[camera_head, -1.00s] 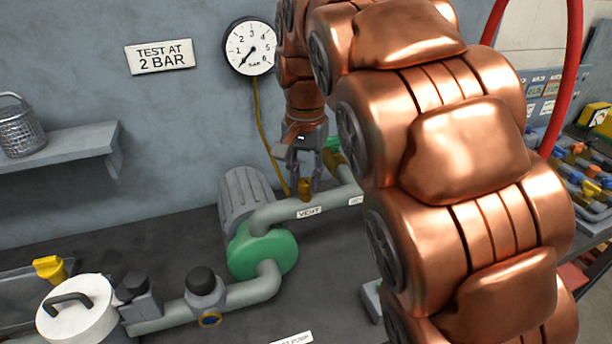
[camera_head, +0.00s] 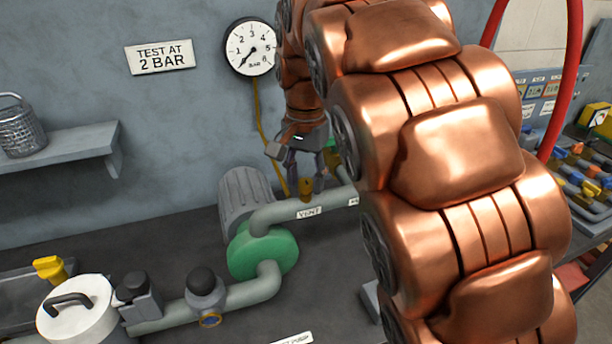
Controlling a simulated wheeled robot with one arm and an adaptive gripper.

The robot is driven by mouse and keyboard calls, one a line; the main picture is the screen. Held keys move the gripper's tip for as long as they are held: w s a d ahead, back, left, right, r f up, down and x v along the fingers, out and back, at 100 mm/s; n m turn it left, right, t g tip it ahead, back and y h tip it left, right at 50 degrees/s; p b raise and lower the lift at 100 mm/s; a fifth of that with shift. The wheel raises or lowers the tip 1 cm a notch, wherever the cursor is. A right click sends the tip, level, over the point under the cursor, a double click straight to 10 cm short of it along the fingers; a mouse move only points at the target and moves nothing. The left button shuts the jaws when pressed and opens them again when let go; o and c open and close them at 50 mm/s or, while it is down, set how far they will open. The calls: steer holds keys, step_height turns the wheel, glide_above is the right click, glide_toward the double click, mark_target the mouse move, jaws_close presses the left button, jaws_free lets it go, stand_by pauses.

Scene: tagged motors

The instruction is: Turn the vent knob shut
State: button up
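The vent knob (camera_head: 305,187) is a small yellow-brown knob standing on the pale green pipe (camera_head: 280,216), just above the white VENT label (camera_head: 309,212). My gripper (camera_head: 307,176) hangs from above with its fingers pointing down around the knob. One grey finger shows to the right of the knob, and another grey part sticks out to the left, higher up. The fingers look spread, but whether they touch the knob cannot be told at this size. The knob's lower part and exact turn are hard to make out.
My copper arm covers the right middle of the view. A green pump (camera_head: 262,252) with a grey ribbed motor (camera_head: 245,196) stands left of the knob. A pressure gauge (camera_head: 250,47) hangs on the wall. A white-lidded pot (camera_head: 76,305) is at lower left. A red hose (camera_head: 568,75) hangs at right.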

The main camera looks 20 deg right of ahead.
mark_target(307, 184)
steer(key=shift+o, duration=0.5)
steer(key=shift+r, duration=0.15)
steer(key=shift+r, duration=3.6)
steer(key=shift+s, duration=0.1)
steer(key=shift+s, duration=0.3)
steer(key=s+f+n+p, duration=0.1)
steer(key=s+f+n, duration=0.2)
steer(key=s+f, duration=0.2)
steer(key=s+f+n+g+p, duration=0.1)
steer(key=s+f, duration=0.4)
steer(key=s, duration=0.7)
steer(key=s+f+n+p, duration=0.2)
steer(key=s+f+n, duration=0.3)
steer(key=s, duration=0.4)
steer(key=shift+s+f+g+p, duration=0.15)
steer(key=shift+s+g+p, duration=0.05)
steer(key=shift+g+p, duration=0.2)
